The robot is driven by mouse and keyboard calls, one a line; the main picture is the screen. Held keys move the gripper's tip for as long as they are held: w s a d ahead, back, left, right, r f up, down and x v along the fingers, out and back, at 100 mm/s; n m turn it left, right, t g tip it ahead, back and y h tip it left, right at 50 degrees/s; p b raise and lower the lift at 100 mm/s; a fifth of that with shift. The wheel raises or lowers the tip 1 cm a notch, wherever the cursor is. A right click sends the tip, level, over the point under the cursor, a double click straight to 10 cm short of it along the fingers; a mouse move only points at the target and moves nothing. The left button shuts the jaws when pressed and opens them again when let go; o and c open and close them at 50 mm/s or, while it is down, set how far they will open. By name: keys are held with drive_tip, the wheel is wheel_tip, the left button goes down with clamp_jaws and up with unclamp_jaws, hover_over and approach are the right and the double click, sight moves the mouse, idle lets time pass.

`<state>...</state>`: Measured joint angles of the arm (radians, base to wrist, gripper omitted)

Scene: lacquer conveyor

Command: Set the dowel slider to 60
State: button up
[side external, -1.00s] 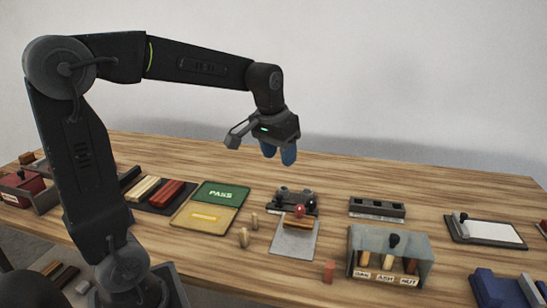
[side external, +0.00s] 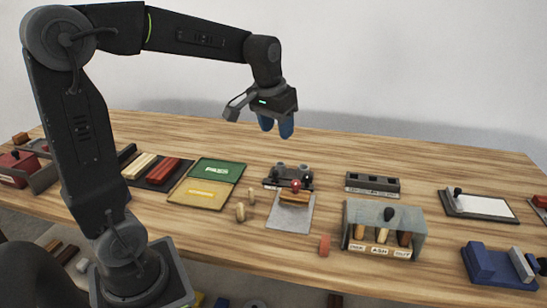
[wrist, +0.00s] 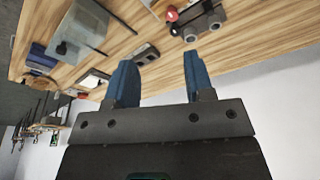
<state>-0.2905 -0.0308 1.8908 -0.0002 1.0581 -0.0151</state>
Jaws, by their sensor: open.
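My gripper (side external: 276,128) hangs open and empty above the back of the table, its two blue fingers apart. The fingers also show in the wrist view (wrist: 158,68), with nothing between them. I cannot tell for certain which thing is the dowel slider, and no 60 mark is readable. A grey clear-walled box (side external: 352,222) holds several dowels behind small labels, with a black knob (side external: 389,214) above them. A flat white-faced panel (side external: 487,206) to its right has a black knob (side external: 457,191) at its left end. My gripper touches neither.
A dark fixture with a red ball (side external: 296,185) stands below my gripper, beside a grey plate (side external: 289,220). A dark block with holes (side external: 372,183) is right of it. Green and yellow trays (side external: 216,171) lie left. A blue vise-like block (side external: 492,266) is front right. Bare wood lies between.

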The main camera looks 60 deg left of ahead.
drive_tip(key=w+a+f+n+g, duration=0.1)
drive_tip(key=w+a+f, duration=0.2)
drive_tip(key=w+a, duration=0.25)
drive_tip(key=n+g, duration=0.1)
drive_tip(key=n, duration=0.1)
hover_over(275, 171)
wheel_tip(275, 171, down, 7)
drive_tip(key=shift+h, duration=0.4)
wheel_tip(275, 171, down, 14)
drive_tip(key=shift+r, duration=0.15)
clamp_jaws()
